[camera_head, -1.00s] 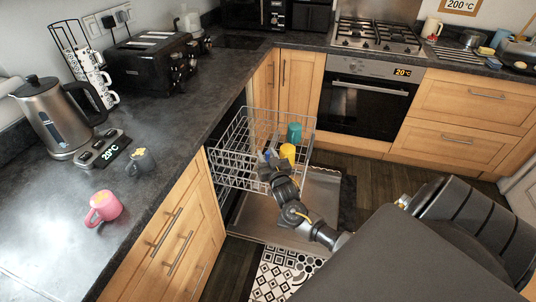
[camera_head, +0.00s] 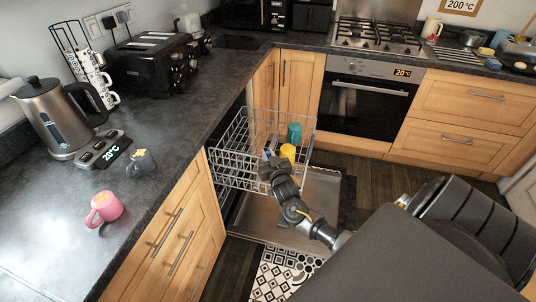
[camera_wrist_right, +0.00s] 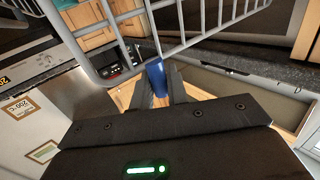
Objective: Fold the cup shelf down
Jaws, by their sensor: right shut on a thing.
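The wire dishwasher rack (camera_head: 232,150) is pulled out from under the left counter. My right gripper (camera_head: 271,163) is at its near right part. In the right wrist view the fingers of the right gripper (camera_wrist_right: 158,92) are closed around a narrow blue piece (camera_wrist_right: 157,74) beside the rack's grey wires (camera_wrist_right: 105,40). The blue piece is small in the head view, and I cannot tell whether it is part of the cup shelf. The cup shelf cannot be made out clearly behind the gripper and wires. My left gripper is not in view.
A teal cup (camera_head: 294,133) and a yellow cup (camera_head: 288,151) are in the rack close to my right gripper. The open dishwasher door (camera_head: 310,205) lies below.

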